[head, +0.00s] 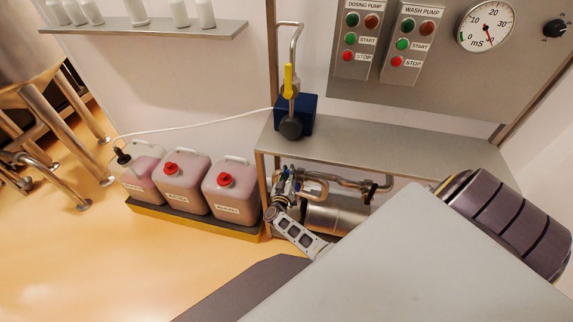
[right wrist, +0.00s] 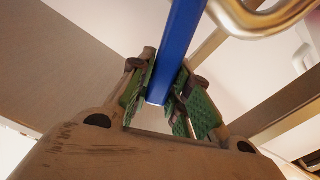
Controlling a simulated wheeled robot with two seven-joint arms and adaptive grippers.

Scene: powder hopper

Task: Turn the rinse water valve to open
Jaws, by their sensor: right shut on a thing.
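The valve with a blue lever handle sits on the steel pipework under the steel shelf, and the blue lever (head: 285,172) is small in the head view. In the right wrist view the blue lever (right wrist: 180,50) runs up from between the green finger pads. My right gripper (head: 284,190) reaches in under the shelf and is shut on the lever's end; its pads also show in the right wrist view (right wrist: 162,95). The pipe joint under the lever is partly hidden by my gripper. No label for this valve is readable. My left gripper is not in view.
A steel shelf (head: 350,143) lies just above the pipework. Curved pipes (head: 345,185) run right of my gripper. Several pink-filled canisters (head: 183,185) stand in a tray at left. A yellow-handled valve (head: 288,80) and blue pump (head: 308,112) sit above. Open floor lies front left.

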